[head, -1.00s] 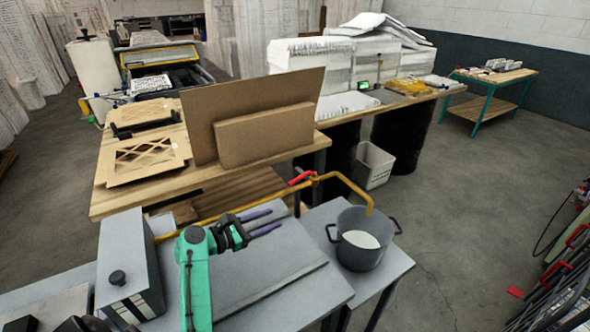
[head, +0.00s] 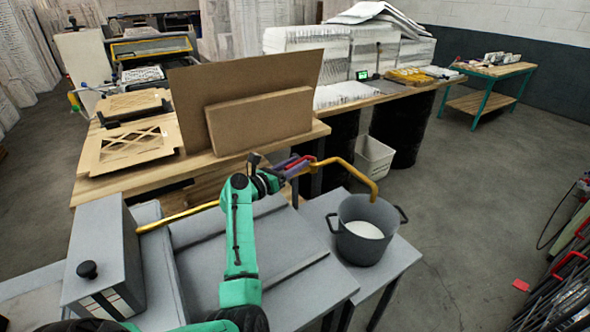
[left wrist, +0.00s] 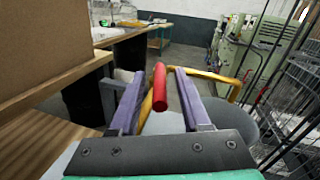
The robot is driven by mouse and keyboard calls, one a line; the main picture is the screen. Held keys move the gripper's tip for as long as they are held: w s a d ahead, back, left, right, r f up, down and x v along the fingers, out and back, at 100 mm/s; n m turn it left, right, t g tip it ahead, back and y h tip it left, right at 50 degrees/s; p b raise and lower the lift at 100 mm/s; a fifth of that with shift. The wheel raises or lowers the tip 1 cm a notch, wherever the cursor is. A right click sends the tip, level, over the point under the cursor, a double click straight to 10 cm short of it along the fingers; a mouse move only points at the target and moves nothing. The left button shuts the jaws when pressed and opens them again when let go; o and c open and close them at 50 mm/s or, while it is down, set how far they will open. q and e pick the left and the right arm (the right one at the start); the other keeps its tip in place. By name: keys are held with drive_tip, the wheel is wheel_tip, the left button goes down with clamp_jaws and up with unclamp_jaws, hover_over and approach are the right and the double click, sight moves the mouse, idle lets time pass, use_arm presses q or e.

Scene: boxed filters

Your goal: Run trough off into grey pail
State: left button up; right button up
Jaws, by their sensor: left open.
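The grey pail (head: 352,246) stands upright on a low grey stand, with white material inside. A yellow pipe (head: 345,162) runs from the grey box (head: 105,245) at left and bends down over the pail. Its red valve handle (head: 303,163) is partly hidden by my gripper in the head view. My left gripper (head: 297,167) is open at the handle. In the left wrist view, the red handle (left wrist: 159,88) stands between my two purple fingers (left wrist: 159,73), with gaps on both sides. I cannot tell which part is the trough. My right gripper is out of view.
A wooden bench (head: 90,190) with brown boards (head: 245,100) stands just behind the pipe. A white bin (head: 374,160) is on the floor beyond the pail. Racks with red handles (head: 570,255) stand at right. The floor right of the pail is mostly clear.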

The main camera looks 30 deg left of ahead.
use_arm(q)
drive_tip(key=shift+s+r, duration=0.1)
clamp_jaws()
idle(1.2)
